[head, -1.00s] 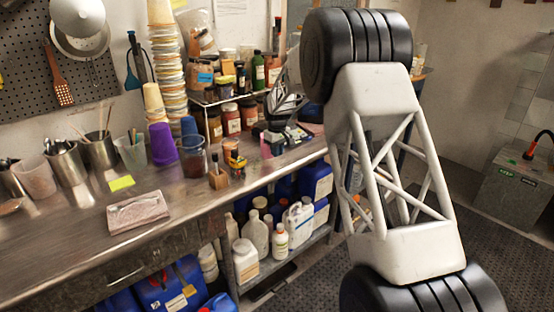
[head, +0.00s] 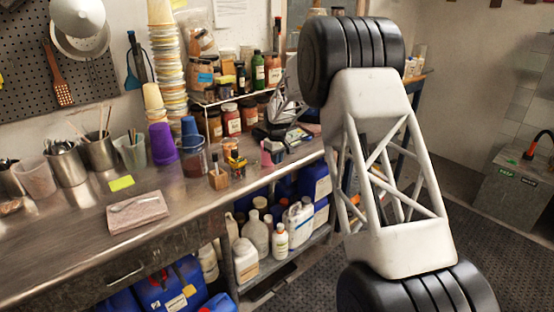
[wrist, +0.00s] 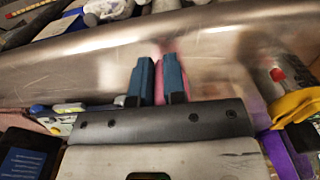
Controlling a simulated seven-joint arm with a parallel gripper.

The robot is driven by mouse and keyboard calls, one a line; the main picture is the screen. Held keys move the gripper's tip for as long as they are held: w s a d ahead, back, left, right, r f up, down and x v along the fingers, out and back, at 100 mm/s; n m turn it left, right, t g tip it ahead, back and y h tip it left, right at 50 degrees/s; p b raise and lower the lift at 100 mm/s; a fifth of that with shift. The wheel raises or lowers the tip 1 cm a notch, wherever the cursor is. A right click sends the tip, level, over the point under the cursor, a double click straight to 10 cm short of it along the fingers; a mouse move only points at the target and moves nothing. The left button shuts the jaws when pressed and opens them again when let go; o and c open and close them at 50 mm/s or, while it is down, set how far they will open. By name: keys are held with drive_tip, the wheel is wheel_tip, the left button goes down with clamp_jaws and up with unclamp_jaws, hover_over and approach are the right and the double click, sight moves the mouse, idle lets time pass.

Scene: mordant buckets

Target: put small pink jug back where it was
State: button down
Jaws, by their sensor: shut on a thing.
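The small pink jug (head: 266,158) shows as a small pink patch near the right end of the steel bench in the head view. My gripper (head: 275,152) is beside it there, mostly hidden behind its own dark wrist. In the wrist view the two blue fingers of my gripper (wrist: 158,82) are close together, with a narrow strip of the pink jug (wrist: 159,90) between them. Most of the jug is hidden by the fingers. A pink tint shows on the steel ahead of the fingertips. I cannot tell whether the jug touches the bench.
A shelf of jars (head: 232,120) is behind. The bench front left of the block, around a pink notebook (head: 137,212), is largely clear.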

drive_tip(key=shift+f, duration=0.15)
drive_tip(key=c, duration=1.2)
unclamp_jaws()
wheel_tip(320, 180, up, 12)
drive_tip(key=shift+r, duration=0.15)
drive_tip(key=shift+r, duration=0.1)
idle(0.3)
